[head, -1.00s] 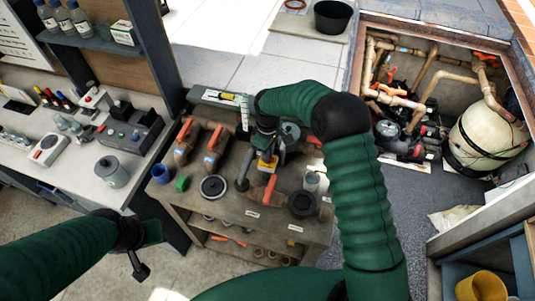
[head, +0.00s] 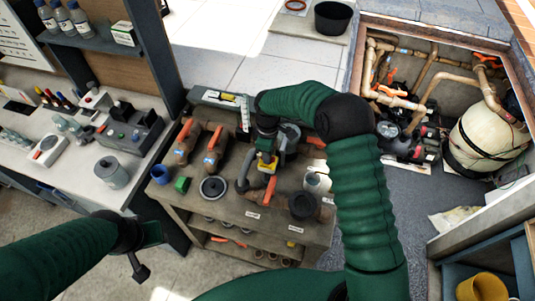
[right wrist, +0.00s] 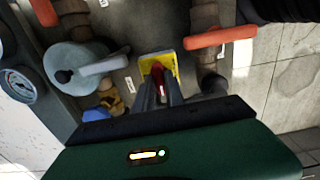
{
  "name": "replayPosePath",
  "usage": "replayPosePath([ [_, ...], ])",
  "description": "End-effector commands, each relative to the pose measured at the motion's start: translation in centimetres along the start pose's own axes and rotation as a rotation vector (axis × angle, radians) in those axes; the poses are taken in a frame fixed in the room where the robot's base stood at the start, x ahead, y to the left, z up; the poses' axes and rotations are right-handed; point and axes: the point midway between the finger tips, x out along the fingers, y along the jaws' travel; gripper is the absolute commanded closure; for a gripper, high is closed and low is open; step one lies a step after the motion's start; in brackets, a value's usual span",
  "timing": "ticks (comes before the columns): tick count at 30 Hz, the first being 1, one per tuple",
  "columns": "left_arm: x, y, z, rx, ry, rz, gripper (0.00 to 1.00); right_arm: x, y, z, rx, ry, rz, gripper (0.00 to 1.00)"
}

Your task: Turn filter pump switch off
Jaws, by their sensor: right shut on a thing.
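The pump switch is a yellow plate (right wrist: 147,66) with a red lever (right wrist: 157,72) in the right wrist view. In the head view a bit of yellow (head: 267,167) shows on the workbench just under my right gripper (head: 266,152). In the right wrist view my right gripper (right wrist: 161,90) is shut on the red lever, its fingers on both sides of it. The fingers hide part of the lever, so its exact position is unclear. My left gripper (head: 139,268) hangs low at the left, away from the bench; its jaws are too dark to read.
Orange-handled valves (head: 212,150) stand on the bench left of my right gripper. A grey round fitting (right wrist: 78,68) and a red handle (right wrist: 220,38) flank the switch in the wrist view. The pump pit with a sand filter (head: 490,138) lies at the right.

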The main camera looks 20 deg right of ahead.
Motion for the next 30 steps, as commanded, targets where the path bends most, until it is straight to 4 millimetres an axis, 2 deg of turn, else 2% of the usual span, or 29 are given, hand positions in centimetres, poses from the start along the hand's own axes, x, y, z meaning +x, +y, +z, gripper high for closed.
replayPosePath([
  [1, 0.1, 0.0, 0.0, 0.0, 0.0, 0.0, 0.64, 0.3, -0.2, 0.2, -0.003, -0.005, -0.005, 0.84],
  [6, 0.1, 0.0, 0.0, 0.0, 0.0, 0.0, 0.64, 0.3, -0.2, 0.2, -0.002, -0.005, -0.006, 0.64],
  [17, 0.2, 0.0, 0.1, 0.0, 0.0, 0.0, 0.64, -0.3, -0.1, 0.1, 0.0, -0.001, 0.0, 0.64],
  [20, 0.8, 0.0, 0.2, 0.0, 0.0, 0.0, 0.64, -1.6, 0.0, 0.0, 0.0, 0.001, 0.002, 0.64],
  [23, 1.6, 0.0, 0.4, 0.0, 0.0, 0.0, 0.64, -4.0, 0.1, 0.0, 0.001, 0.002, 0.005, 0.64],
  [30, 3.2, 0.0, 0.8, 0.0, 0.0, 0.0, 0.64, -11.2, 0.1, 0.0, -0.001, 0.001, 0.002, 0.64],
])
